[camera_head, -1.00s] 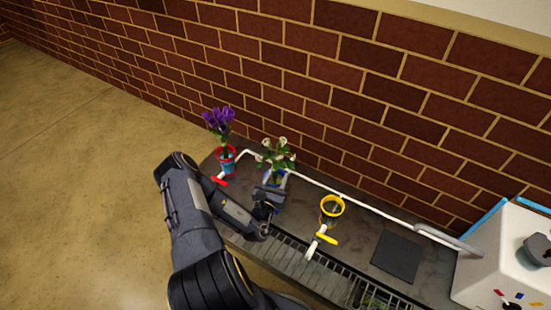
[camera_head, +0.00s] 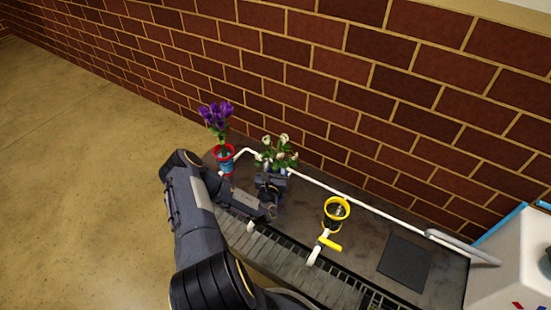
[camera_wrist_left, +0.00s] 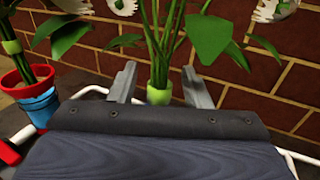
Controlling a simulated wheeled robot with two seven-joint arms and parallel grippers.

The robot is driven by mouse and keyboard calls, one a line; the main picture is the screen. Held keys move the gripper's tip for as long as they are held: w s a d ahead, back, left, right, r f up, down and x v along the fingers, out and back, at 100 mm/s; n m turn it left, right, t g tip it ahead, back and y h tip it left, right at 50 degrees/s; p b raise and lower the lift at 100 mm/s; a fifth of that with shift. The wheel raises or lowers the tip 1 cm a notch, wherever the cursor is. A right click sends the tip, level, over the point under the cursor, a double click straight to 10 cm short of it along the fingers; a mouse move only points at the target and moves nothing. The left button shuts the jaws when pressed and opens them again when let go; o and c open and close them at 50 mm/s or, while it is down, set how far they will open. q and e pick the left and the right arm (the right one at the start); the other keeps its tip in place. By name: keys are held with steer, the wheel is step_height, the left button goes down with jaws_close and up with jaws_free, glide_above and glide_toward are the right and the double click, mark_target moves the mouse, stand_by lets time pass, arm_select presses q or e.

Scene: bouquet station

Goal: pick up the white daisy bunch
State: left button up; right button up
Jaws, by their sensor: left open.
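The white daisy bunch (camera_head: 280,150) stands upright near the wall, with white blooms and green leaves. In the left wrist view its green stems (camera_wrist_left: 160,45) rise from a light green band (camera_wrist_left: 159,95), and the blooms are cut off at the top edge. My left gripper (camera_head: 271,180) is in front of the bunch, low on it. In the left wrist view the open fingers (camera_wrist_left: 160,72) point at the stems, one finger on each side of them in the picture. I cannot tell how deep the stems lie between them. The base of the bunch is mostly hidden. My right gripper is not in view.
Purple flowers (camera_head: 216,117) stand in a red-rimmed blue pot (camera_head: 224,160) left of the bunch. A yellow-rimmed pot (camera_head: 337,207) with a yellow-handled tap (camera_head: 329,243) is to the right. A white pipe (camera_head: 375,212) runs along the counter. A dark flat square (camera_head: 405,262) lies further right.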

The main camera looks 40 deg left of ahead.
arm_select(q)
jaws_close()
steer(key=shift+r, duration=0.1)
stand_by(0.3)
